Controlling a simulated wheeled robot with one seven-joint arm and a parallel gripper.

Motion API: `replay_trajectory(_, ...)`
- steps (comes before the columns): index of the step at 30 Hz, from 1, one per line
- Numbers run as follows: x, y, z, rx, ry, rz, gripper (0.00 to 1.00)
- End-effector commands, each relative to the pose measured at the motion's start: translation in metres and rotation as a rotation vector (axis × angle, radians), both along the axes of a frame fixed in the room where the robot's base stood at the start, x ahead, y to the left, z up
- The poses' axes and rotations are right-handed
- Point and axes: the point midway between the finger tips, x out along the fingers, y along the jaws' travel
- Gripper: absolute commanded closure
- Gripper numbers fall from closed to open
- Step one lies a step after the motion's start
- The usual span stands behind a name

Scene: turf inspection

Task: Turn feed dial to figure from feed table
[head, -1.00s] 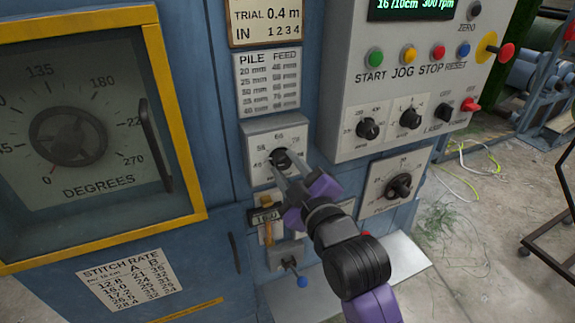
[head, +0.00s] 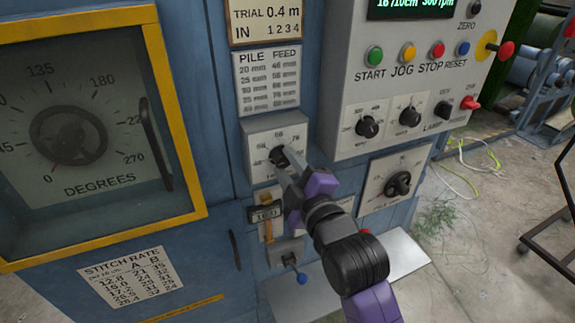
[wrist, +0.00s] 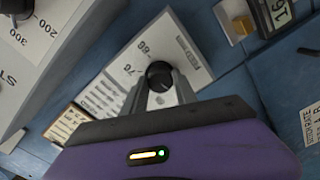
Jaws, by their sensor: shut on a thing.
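The feed dial is a black knob (head: 279,157) on a pale sloped box (head: 254,137) with printed figures around it, fixed to the blue cabinet. My gripper (head: 286,165) is shut on the knob from the front; its fingers hide part of the knob and the lower scale.
A grey control panel (head: 345,92) with buttons and knobs juts out at the right. Another dial (head: 398,184) is below it. A yellow-framed window (head: 190,170) is at the left.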

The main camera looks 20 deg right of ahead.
Motion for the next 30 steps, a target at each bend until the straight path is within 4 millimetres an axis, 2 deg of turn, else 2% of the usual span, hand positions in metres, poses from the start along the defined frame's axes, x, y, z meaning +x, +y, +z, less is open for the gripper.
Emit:
replay_trajectory(3, 0.0, 0.001, 0.0, -0.001, 0.0, 0.001, 1.0)
replay_trajectory(4, 0.0, 0.001, 0.0, -0.001, 0.0, 0.001, 0.62)
replay_trajectory(7, 0.0, 0.001, 0.0, -0.001, 0.0, 0.001, 0.44)
replay_trajectory(19, -0.006, 0.0, -0.002, 0.0, 0.001, 0.0, 0.44)
replay_trajectory(30, -0.062, 0.001, -0.003, 0.0, 0.001, 0.0, 0.44)
